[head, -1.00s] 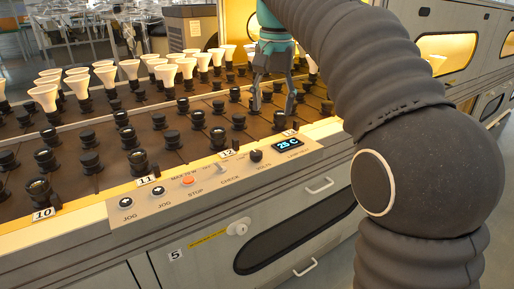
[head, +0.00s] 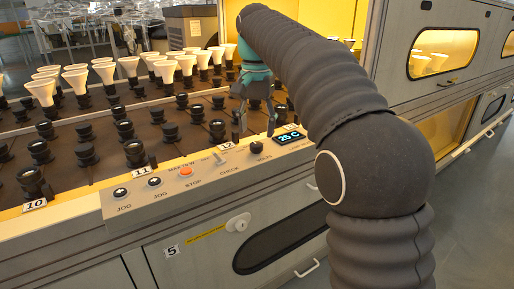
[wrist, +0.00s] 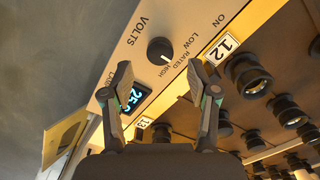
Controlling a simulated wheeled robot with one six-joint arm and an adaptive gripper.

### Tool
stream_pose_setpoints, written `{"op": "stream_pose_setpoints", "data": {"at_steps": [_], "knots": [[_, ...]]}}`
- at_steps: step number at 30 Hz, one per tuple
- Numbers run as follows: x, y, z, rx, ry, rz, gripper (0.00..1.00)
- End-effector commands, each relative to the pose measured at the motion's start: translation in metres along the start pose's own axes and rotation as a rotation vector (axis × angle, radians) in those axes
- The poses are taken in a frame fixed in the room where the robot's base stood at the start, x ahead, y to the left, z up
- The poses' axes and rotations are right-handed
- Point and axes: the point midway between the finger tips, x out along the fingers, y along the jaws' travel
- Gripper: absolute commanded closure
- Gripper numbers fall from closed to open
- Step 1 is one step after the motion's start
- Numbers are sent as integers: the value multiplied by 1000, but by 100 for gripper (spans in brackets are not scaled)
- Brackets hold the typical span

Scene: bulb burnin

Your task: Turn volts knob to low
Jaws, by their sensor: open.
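The volts knob (head: 256,147) is a small black round knob on the sloped control panel, left of the lit display. In the wrist view the knob (wrist: 160,50) stands beside the words LOW, RATED and HIGH. A pale mark shows on it, but I cannot tell surely which word it points to. My gripper (head: 256,132) is open and empty, fingers pointing down close to the knob at the panel's back edge. In the wrist view the fingertips of my gripper (wrist: 160,76) are spread wide, with the knob beyond the gap between them, apart from both.
A switch (head: 219,159), a red stop button (head: 186,171) and two jog buttons (head: 154,181) share the panel. Behind it, a brown deck (head: 75,168) holds several black sockets and white bulbs. A cabinet with oval windows stands at right.

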Motion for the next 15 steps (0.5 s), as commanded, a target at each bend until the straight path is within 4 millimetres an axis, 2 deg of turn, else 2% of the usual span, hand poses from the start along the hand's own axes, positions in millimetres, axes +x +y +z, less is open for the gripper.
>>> {"op": "stream_pose_setpoints", "data": {"at_steps": [1, 6, 15], "knots": [[12, 0, 0, 0, -1, 1, 40], [33, 0, 0, 0, -1, 1, 40], [43, 0, 0, 0, 0, 0, 40]]}}
